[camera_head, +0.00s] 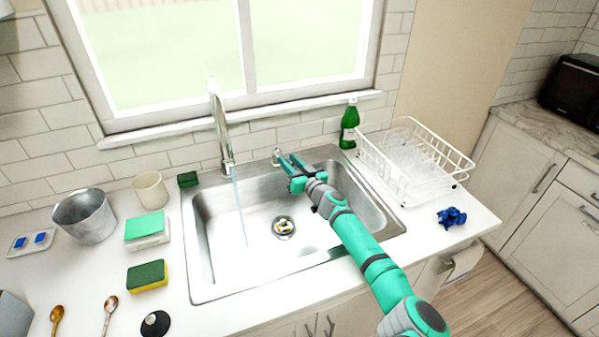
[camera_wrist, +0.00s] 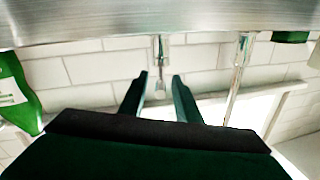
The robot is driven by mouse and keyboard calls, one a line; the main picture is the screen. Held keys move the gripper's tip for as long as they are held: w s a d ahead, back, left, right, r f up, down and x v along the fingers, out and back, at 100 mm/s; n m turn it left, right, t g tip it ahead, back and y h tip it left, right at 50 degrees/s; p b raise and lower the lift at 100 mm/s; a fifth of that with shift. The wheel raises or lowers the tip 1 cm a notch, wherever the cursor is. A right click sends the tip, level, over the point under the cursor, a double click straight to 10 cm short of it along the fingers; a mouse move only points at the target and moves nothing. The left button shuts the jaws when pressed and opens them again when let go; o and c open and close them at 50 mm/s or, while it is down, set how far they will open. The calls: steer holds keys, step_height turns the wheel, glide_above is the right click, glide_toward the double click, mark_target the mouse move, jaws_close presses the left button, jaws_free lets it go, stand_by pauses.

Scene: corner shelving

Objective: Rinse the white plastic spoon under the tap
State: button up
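The silver tap (camera_head: 220,125) stands behind the sink (camera_head: 200,250), and a thin bluish stream runs from it into the basin. It also shows in the wrist view (camera_wrist: 240,75). A small silver lever (camera_head: 276,156) stands right of the tap. My gripper (camera_head: 287,163) is over the back of the sink beside this lever. In the wrist view my gripper (camera_wrist: 160,85) has its fingers apart, with the lever (camera_wrist: 158,72) seen between their tips; contact cannot be told. I cannot make out a white plastic spoon. Small pale bits lie at the drain (camera_head: 283,228).
A green bottle (camera_head: 349,124) and a white dish rack (camera_head: 405,165) stand right of the sink; a blue crumpled cloth (camera_head: 451,217) lies nearby. Left are a metal bucket (camera_head: 86,217), cream cup (camera_head: 150,190), sponge (camera_head: 147,276) and two brownish spoons (camera_head: 56,319) (camera_head: 109,312).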

steer(key=v, duration=0.8)
steer(key=shift+s+d, duration=0.15)
steer(key=shift+s, duration=0.15)
steer(key=shift+f, duration=0.1)
